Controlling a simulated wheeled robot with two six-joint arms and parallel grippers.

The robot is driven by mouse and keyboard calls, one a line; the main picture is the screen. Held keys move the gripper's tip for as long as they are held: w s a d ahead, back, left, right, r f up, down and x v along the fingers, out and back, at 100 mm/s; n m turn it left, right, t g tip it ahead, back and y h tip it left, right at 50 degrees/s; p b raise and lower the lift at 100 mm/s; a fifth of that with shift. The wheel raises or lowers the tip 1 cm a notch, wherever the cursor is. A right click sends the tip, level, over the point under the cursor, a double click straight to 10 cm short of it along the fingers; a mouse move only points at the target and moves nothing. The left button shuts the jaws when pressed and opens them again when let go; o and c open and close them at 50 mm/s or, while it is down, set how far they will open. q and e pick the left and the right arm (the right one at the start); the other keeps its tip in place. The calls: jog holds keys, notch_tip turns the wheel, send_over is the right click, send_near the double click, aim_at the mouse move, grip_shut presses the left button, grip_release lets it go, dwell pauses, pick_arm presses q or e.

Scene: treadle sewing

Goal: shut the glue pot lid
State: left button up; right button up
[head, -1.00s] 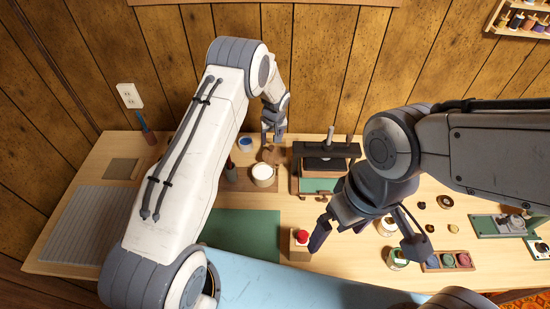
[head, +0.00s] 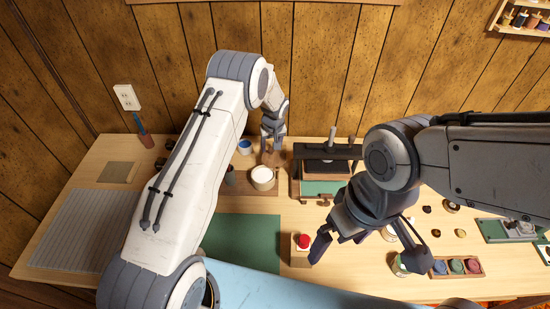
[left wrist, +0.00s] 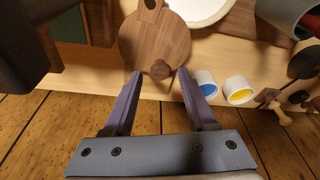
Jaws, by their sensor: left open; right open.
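The glue pot (head: 262,179) is a round pot showing white at its open top, on a wooden board behind the green mat. Its round wooden lid (left wrist: 150,42) stands open at the pot's far side, and its small knob (left wrist: 160,69) faces my left gripper. The white pot interior (left wrist: 203,8) shows at the top of the left wrist view. My left gripper (head: 272,147) is open behind the lid; in the left wrist view its fingertips lie either side of the knob, apart from it. My right gripper (head: 338,246) is open and empty beside a red button (head: 303,241).
A dark press-like frame (head: 326,152) stands right of the pot. A blue-topped pot (head: 245,147) stands behind it, with a yellow one (left wrist: 239,90) beside it in the wrist view. A dark cup (head: 230,175) is to the left. The green mat (head: 243,243) is clear.

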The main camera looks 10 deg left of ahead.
pick_arm(q)
jog(key=shift+f, duration=0.2)
jog(key=shift+f+b, duration=0.55)
jog(key=shift+b, duration=0.1)
jog(key=shift+r, duration=0.1)
jog(key=shift+r, duration=0.15)
